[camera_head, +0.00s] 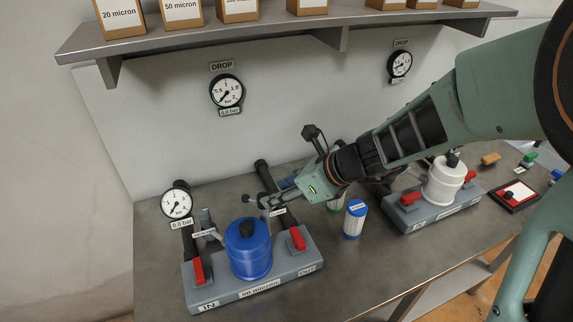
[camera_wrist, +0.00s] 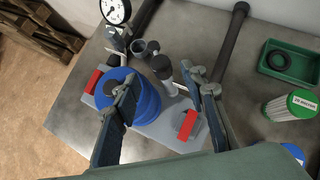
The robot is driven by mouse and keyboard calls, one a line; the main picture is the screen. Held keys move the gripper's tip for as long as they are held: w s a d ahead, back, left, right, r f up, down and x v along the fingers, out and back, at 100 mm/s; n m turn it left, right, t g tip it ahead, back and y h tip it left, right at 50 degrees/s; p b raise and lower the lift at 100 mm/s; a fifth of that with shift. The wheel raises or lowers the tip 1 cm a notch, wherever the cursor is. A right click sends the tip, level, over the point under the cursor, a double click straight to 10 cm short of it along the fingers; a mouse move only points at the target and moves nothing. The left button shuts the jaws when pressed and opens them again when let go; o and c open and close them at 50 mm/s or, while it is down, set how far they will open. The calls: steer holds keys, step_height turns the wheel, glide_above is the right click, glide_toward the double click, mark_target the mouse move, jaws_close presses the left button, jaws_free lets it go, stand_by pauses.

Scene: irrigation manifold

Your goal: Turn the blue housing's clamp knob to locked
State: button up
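The blue housing (camera_head: 250,257) stands upright on a grey base marked "50 micron", with a black knob (camera_head: 247,229) on its lid. In the wrist view the housing (camera_wrist: 148,103) lies partly behind the left finger, which covers part of its top. A black-capped post (camera_wrist: 160,66) stands just behind it, beside a small label too small to read. I cannot tell whether this or the lid knob is the clamp knob. My gripper (camera_head: 268,204) is above and behind the housing, to its right. In the wrist view my gripper (camera_wrist: 160,110) has its fingers wide apart, with nothing held.
Red valve levers flank the housing, left (camera_head: 198,271) and right (camera_head: 298,238). A gauge (camera_head: 177,203) and dark pipes stand behind. A blue-capped cartridge (camera_head: 355,220) stands right. A white housing (camera_head: 445,183) sits further right. A shelf (camera_head: 280,38) with boxes hangs above.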

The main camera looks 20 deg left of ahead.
mark_target(254, 198)
steer(key=x, duration=0.6)
steer(key=shift+a+f+b, duration=0.15)
steer(key=shift+f+b, duration=0.05)
steer(key=shift+b, duration=0.2)
jaws_close()
steer(key=shift+w, duration=0.1)
